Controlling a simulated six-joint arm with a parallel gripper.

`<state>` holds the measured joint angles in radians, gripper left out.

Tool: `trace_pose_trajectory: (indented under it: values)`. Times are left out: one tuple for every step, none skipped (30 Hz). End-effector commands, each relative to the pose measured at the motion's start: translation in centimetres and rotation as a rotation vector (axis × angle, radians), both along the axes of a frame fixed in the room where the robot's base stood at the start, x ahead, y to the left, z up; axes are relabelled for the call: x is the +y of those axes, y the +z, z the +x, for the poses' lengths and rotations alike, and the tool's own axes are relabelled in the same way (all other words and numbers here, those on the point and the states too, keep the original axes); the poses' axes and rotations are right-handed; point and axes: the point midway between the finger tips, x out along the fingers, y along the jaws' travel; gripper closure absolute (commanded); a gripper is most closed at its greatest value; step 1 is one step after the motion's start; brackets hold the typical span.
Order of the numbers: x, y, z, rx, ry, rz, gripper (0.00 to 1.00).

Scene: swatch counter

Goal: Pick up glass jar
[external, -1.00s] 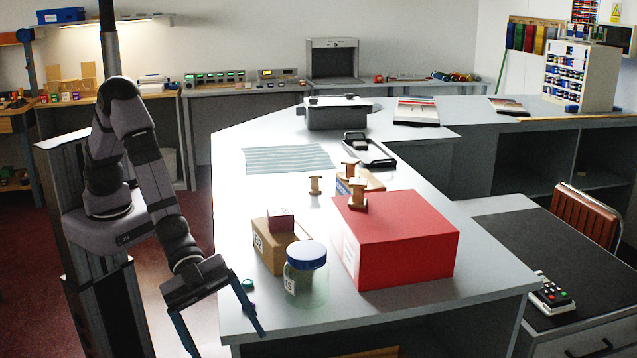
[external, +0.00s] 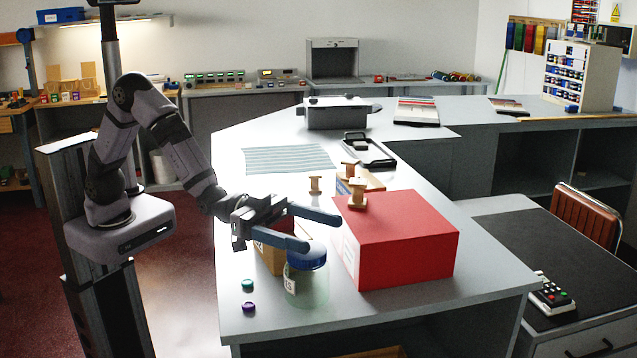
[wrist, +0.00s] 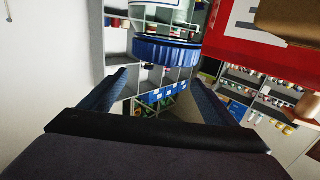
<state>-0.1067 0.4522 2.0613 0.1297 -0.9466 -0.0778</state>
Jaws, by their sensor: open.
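The glass jar (external: 306,287) is clear with a blue lid (external: 306,255) and a white label, and stands upright on the counter left of the red box. My gripper (external: 322,232) is open and empty. Its blue fingers point right, roughly level, at about lid height or just above, and the near finger overlaps the lid's edge in the external view. In the wrist view the blue lid (wrist: 166,50) shows ahead of my gripper (wrist: 158,76), upside down, with the glass above it. The exact gap to the jar is hard to tell.
The red box (external: 403,240) stands close right of the jar, with a wooden spool (external: 357,194) on it. A cardboard box (external: 268,258) sits behind the jar, partly hidden by my gripper. Green (external: 247,285) and purple (external: 248,307) small pieces lie front left.

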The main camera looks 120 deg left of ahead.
Motion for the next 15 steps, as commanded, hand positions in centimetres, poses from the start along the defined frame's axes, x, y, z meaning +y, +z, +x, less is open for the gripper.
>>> trace_pose_trajectory:
  values:
    - [0.0, 0.0, 0.0, -0.001, 0.0, 0.0, 0.18]
    - [0.0, 0.0, 0.0, -0.001, 0.0, 0.0, 0.18]
    - [0.0, -0.1, 0.0, -0.001, -0.001, 0.001, 0.18]
    - [0.0, -0.2, 0.0, 0.0, -0.001, 0.001, 0.18]
    - [0.0, -0.3, 0.0, 0.001, -0.001, 0.001, 0.18]
    - [0.0, -0.6, 0.0, 0.003, -0.001, 0.0, 0.18]
    - [0.0, -0.9, 0.0, 0.004, -0.001, 0.0, 0.18]
    - [0.0, -1.2, 0.0, 0.003, -0.001, 0.0, 0.18]
    - [0.0, -1.7, 0.0, 0.005, -0.001, 0.0, 0.18]
    - [0.0, -2.1, 0.0, 0.006, -0.001, 0.001, 0.18]
    - [0.0, -2.5, 0.0, 0.005, -0.001, 0.001, 0.18]
    - [0.0, -3.1, 0.0, 0.006, -0.001, 0.001, 0.18]
    - [0.0, -3.5, 0.0, 0.006, -0.001, 0.001, 0.18]
    - [0.0, -4.0, 0.0, 0.006, -0.001, 0.001, 0.18]
    - [-0.1, -4.5, 0.0, 0.006, -0.001, 0.001, 0.18]
